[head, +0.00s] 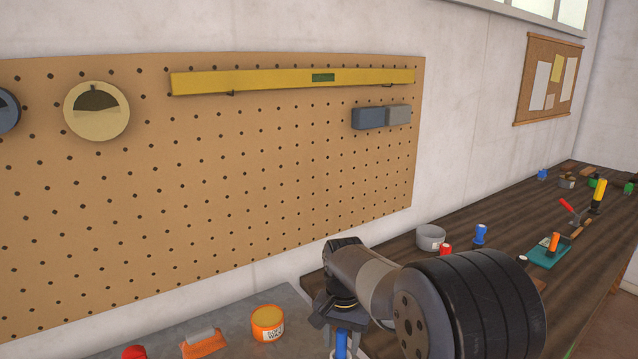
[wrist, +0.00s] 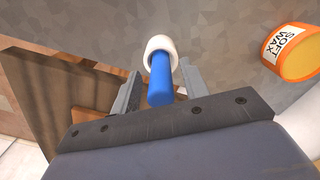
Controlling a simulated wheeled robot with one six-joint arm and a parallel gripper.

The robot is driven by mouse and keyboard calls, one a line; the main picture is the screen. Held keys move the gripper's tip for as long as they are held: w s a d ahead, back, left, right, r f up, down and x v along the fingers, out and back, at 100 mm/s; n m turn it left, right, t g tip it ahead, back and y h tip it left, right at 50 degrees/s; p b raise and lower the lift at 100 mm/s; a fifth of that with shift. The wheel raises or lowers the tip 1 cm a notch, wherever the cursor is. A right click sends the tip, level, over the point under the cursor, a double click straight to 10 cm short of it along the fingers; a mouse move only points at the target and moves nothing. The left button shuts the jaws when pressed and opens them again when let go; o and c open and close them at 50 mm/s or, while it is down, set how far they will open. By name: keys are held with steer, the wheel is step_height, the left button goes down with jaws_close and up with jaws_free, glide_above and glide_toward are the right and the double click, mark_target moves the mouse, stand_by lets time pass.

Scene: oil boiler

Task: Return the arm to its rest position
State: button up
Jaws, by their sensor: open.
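My arm reaches in from the lower right of the head view. My gripper (head: 338,314) points down at its end, over the bench. In the wrist view my gripper (wrist: 159,76) has its two fingers apart. In the head view a blue piece (head: 341,344) shows just below the gripper, mostly cut off by the frame.
A soft wax tin (head: 267,323) and an orange-based brush (head: 204,343) are on the grey surface left of the gripper. A grey round container (head: 431,237) and several tools are on the dark workbench (head: 520,215). A pegboard (head: 250,160) covers the wall.

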mark_target(342, 330)
steer(key=shift+r, duration=1.9)
